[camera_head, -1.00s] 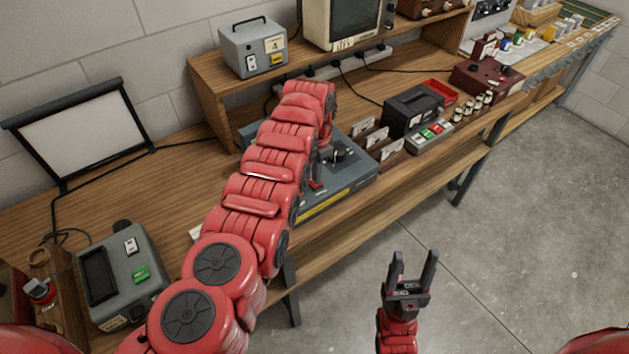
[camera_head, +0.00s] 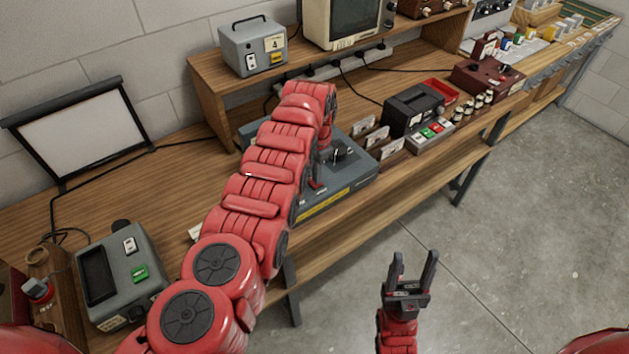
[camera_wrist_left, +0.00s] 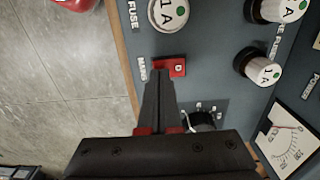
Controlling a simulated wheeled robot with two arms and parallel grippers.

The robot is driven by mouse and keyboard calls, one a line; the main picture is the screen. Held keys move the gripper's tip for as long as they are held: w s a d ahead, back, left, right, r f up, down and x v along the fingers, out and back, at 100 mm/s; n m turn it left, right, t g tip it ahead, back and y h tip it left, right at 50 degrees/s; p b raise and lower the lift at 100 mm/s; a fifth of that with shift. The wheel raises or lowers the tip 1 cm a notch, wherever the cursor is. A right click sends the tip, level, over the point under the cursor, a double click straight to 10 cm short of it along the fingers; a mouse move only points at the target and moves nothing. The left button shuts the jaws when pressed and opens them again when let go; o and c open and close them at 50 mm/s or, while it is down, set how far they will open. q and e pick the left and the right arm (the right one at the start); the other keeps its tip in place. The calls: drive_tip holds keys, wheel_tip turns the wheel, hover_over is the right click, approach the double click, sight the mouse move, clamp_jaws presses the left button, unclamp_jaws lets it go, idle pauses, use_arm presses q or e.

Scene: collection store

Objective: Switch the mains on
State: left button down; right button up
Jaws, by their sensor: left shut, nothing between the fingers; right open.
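The grey bench unit (camera_head: 345,188) with a dark knob and a yellow strip stands on the wooden bench, partly hidden by my left arm. In the left wrist view its red mains switch (camera_wrist_left: 177,66) sits beside the printed word MAINS, near the panel's edge. My left gripper (camera_wrist_left: 160,77) is shut and empty, with its fingertips right at the red switch, covering part of it. I cannot tell whether they touch it. The switch's on or off position is unclear. My right gripper (camera_head: 415,258) is open and empty, over the floor in front of the bench.
In the left wrist view, white-capped fuse holders (camera_wrist_left: 262,70) and a meter (camera_wrist_left: 289,140) are near the fingers. A black device (camera_head: 412,108) and a coloured-button box (camera_head: 431,134) stand right of the unit. A grey instrument (camera_head: 118,272) stands front left. Floor at right is clear.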

use_arm(q)
drive_tip(key=shift+f+b, duration=0.5)
drive_tip(key=shift+f, duration=0.15)
drive_tip(key=shift+r, duration=0.1)
wheel_tip(320, 180, up, 5)
drive_tip(key=p, duration=0.4)
drive_tip(key=shift+f, duration=0.2)
drive_tip(key=shift+r+p, duration=0.95)
drive_tip(key=shift+r, duration=0.25)
